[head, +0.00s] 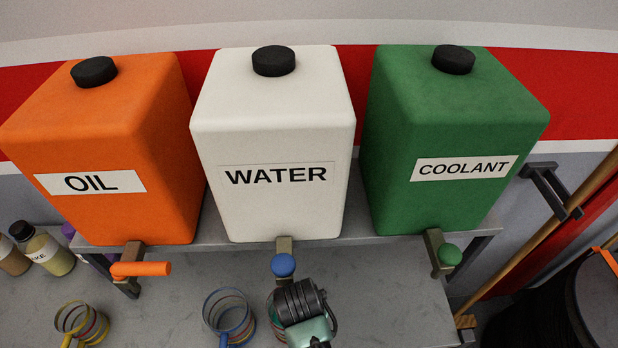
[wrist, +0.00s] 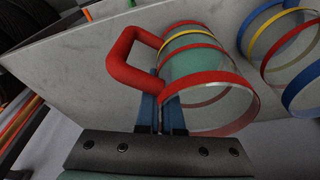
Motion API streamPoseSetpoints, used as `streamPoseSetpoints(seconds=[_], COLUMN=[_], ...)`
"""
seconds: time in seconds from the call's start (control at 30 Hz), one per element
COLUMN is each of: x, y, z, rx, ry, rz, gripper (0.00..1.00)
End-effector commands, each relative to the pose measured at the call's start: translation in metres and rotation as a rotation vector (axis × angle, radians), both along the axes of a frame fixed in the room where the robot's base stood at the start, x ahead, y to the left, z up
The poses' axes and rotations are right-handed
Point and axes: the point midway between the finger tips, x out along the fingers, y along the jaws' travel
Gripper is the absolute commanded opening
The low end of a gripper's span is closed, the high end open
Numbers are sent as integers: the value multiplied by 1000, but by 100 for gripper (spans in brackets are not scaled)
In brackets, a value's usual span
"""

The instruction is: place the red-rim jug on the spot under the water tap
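The red-rim jug (wrist: 210,82) is clear, with red and yellow bands, a teal area inside and a red handle. My gripper (wrist: 160,103) has its two blue fingers close together at the jug's rim beside the handle, apparently pinching the wall between them. In the head view my gripper (head: 303,305) hides most of the jug; a sliver of the jug (head: 273,318) shows at its left. The water tap (head: 284,265), with a blue knob, juts from the white WATER tank (head: 275,145), just above the gripper in the picture. The spot under it is hidden.
A blue-rim jug (head: 230,318) stands close to the left, and a yellow-rim jug (head: 80,322) farther left. The oil tap (head: 140,268) and coolant tap (head: 442,253) flank the water tap. The grey counter (head: 390,310) is clear at right. Bottles (head: 45,250) stand far left.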

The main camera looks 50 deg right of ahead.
Motion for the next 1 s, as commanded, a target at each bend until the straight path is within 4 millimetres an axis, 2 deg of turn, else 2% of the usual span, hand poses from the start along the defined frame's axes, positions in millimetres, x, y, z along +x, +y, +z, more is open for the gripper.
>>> streamPoseSetpoints(seconds=[0.17,0.47,0.67,1.0], x=[-1,-1,-2,-2], y=[1,1,2,2], z=[-9,-11,-12,-10], rx=[1,1,2,1], ry=[2,1,3,2], rz=[1,1,1,1], gripper=[0,0,34,35])
